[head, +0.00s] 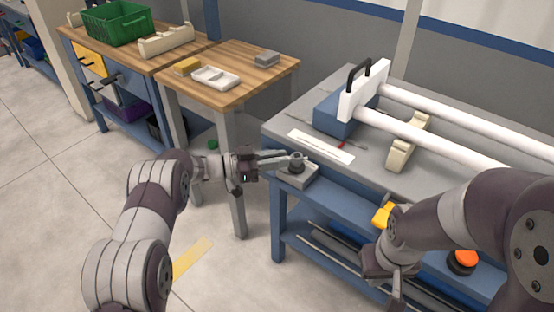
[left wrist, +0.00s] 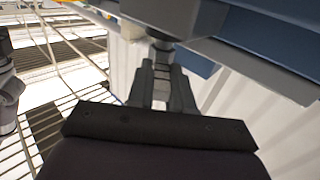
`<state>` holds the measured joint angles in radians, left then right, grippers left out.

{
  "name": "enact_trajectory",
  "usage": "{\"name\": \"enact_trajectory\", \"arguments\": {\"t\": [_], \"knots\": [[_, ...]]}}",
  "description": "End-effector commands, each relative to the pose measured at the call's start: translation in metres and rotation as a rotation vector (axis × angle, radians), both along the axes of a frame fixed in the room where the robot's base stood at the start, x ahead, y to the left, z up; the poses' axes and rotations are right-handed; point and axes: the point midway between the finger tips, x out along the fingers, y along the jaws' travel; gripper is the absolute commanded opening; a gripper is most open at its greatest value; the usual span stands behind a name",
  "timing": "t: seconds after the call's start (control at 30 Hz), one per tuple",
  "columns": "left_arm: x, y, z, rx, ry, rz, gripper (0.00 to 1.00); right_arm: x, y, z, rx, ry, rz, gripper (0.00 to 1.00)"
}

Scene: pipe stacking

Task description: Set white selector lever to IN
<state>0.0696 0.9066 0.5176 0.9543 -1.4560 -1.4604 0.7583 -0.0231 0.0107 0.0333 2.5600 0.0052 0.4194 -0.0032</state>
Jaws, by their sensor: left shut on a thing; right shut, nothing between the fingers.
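A grey box (head: 297,176) with a dark round knob (head: 297,160) on top sits at the near left corner of the grey-topped bench. My left gripper (head: 287,156) reaches in from the left and its fingers are shut at the knob. In the left wrist view, my left gripper (left wrist: 161,75) has its fingers closed together on a dark stem (left wrist: 160,45) beside a grey block. I cannot make out a distinct white lever or any IN marking; the fingers hide part of the knob. My right gripper (head: 395,292) hangs low at the bench's front, shut and empty.
On the bench (head: 270,128) are a white label strip (head: 320,147), a blue block (head: 335,118), a white plate with black handle (head: 362,92), white pipes (head: 450,107) and a cream cradle (head: 408,145). An orange button (head: 465,257) is near the right arm. Wooden tables (head: 235,95) stand behind.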

Motion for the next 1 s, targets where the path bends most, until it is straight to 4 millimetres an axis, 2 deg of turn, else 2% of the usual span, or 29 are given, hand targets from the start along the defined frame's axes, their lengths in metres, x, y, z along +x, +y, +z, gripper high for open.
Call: {"name": "enact_trajectory", "arguments": {"t": [0.03,0.07,0.1,0.33,0.43,0.53,0.8,1.0], "knots": [[0.001,0.0,0.001,0.0,-0.003,0.001,0.3,0.0,0.0,0.0,0.0,0.0,0.0,0.0],[0.0,0.0,0.001,0.0,-0.003,0.001,0.4,0.0,0.0,0.0,0.0,0.0,0.0,0.0],[0.0,0.0,0.001,0.0,-0.003,0.001,0.41,0.0,0.0,0.0,0.0,0.0,0.0,0.0],[0.0,0.0,0.001,-0.001,-0.002,0.001,0.41,0.0,0.0,0.0,0.0,0.0,0.0,0.0],[-0.001,0.007,0.001,-0.001,-0.002,0.002,0.41,0.0,0.0,0.001,0.0,0.0,0.0,0.0],[-0.005,0.027,0.002,-0.001,-0.001,0.005,0.41,0.0,0.0,0.003,0.0,0.0,0.0,0.0],[-0.021,0.097,0.001,-0.001,-0.002,0.005,0.41,0.0,0.0,0.006,0.0,0.0,0.0,0.0],[-0.028,0.122,0.001,-0.001,-0.002,0.002,0.41,0.0,0.0,0.006,0.0,0.0,0.0,0.0]]}}
